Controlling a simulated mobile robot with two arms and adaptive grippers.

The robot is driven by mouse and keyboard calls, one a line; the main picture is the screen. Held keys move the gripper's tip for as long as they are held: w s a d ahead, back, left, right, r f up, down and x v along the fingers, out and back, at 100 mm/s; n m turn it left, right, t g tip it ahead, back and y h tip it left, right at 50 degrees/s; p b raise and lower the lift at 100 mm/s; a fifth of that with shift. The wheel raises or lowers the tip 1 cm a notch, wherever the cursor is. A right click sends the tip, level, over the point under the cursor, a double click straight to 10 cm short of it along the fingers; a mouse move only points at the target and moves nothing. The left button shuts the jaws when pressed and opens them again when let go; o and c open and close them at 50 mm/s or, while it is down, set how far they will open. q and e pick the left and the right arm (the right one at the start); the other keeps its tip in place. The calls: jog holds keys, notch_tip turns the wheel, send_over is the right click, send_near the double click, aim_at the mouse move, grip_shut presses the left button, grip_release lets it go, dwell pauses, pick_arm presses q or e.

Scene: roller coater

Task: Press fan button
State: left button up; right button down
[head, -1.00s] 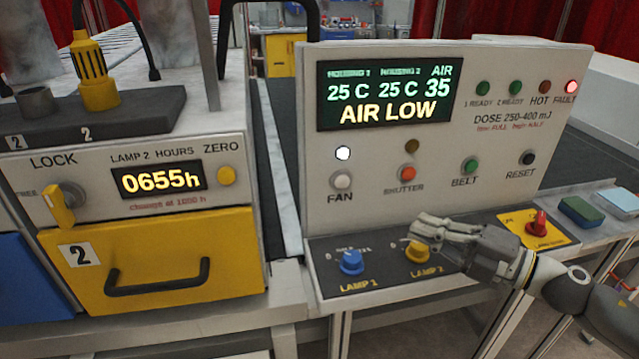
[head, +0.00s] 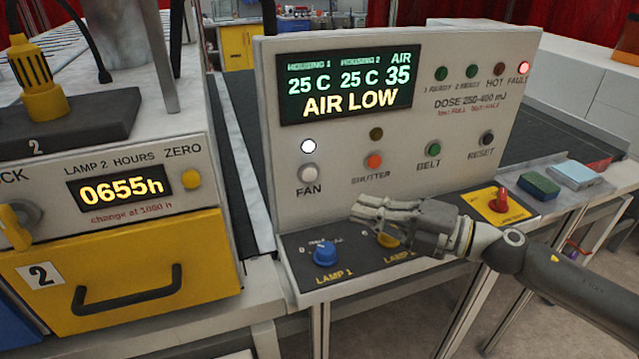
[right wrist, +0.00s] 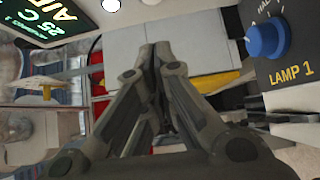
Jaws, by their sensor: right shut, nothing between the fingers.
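The fan button (head: 309,173) is a pale round button above the word FAN on the grey control panel (head: 410,165). The white lamp (head: 308,146) above it is lit. My right gripper (head: 358,208) is shut and empty, below and to the right of the fan button and apart from it. It is over the lamp knob shelf and partly covers the yellow Lamp 2 knob (head: 388,240). In the right wrist view the shut fingertips (right wrist: 163,52) point toward a light surface, and the lit lamp shows at the top edge (right wrist: 110,5). My left gripper is not in view.
The blue Lamp 1 knob (head: 325,254) stands up from the shelf below the fan button. A red knob (head: 499,200) is on the right. Shutter (head: 374,161), belt and reset buttons share the panel. The display (head: 345,82) reads AIR LOW. A yellow drawer (head: 120,270) is on the left.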

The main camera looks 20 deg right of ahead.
aim_at(309, 175)
jog(key=w+a+p, duration=0.5)
jog(key=w+p, duration=0.1)
jog(key=w, duration=0.3)
jog(key=shift+w+a, duration=0.15)
jog(key=shift+a, duration=0.25)
jog(key=shift+w, duration=0.1)
